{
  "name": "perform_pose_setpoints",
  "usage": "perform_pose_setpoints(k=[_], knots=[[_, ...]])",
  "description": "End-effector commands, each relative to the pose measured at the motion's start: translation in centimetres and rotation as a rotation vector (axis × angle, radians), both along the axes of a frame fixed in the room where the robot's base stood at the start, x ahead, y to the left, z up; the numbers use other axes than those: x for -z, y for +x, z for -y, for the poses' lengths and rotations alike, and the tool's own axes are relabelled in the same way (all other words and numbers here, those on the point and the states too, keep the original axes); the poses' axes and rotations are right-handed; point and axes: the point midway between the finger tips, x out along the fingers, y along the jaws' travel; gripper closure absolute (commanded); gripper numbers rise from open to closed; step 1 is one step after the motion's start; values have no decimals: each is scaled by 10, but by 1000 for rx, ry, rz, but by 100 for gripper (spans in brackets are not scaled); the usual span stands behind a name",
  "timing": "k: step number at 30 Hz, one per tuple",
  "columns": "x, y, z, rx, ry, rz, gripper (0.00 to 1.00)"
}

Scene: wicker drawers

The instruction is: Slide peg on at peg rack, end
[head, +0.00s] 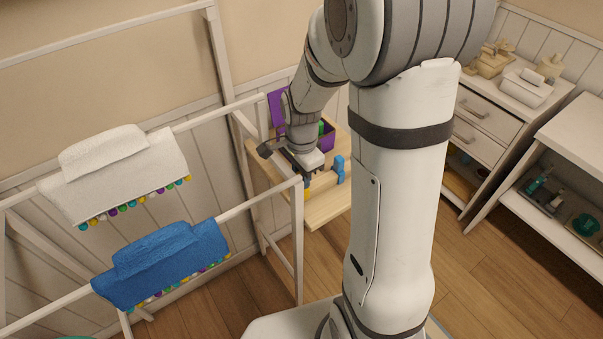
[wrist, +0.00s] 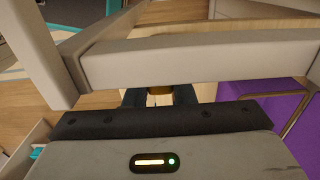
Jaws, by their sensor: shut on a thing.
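My gripper (head: 305,179) is low over the small wooden table, close to the end of the white rack's front rail (head: 262,198). In the wrist view my gripper (wrist: 160,97) is shut on a small yellow-orange peg (wrist: 160,89), mostly hidden by the dark fingers and a pale bar. A bit of yellow, apparently the same peg (head: 307,194), shows below the fingers in the head view. The pale bar (wrist: 200,58) crosses the wrist view just beyond the fingertips and meets a post at left. I cannot tell whether the peg touches it.
A white towel (head: 120,170) and a blue towel (head: 165,260) hang on the rack's rails, with coloured pegs along their lower edges. A purple box (head: 278,108) and a blue object (head: 340,168) are on the wooden table (head: 328,208). Drawers (head: 485,135) stand at right.

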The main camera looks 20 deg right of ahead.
Motion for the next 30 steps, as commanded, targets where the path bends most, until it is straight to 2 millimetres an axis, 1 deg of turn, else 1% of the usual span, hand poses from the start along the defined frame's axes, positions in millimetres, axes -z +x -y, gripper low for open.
perform_pose_setpoints(k=[20,21,30], knots=[[18,0,0,0,0,-1,99],[18,0,0,0,0,-1,76],[17,0,0,0,0,0,52]])
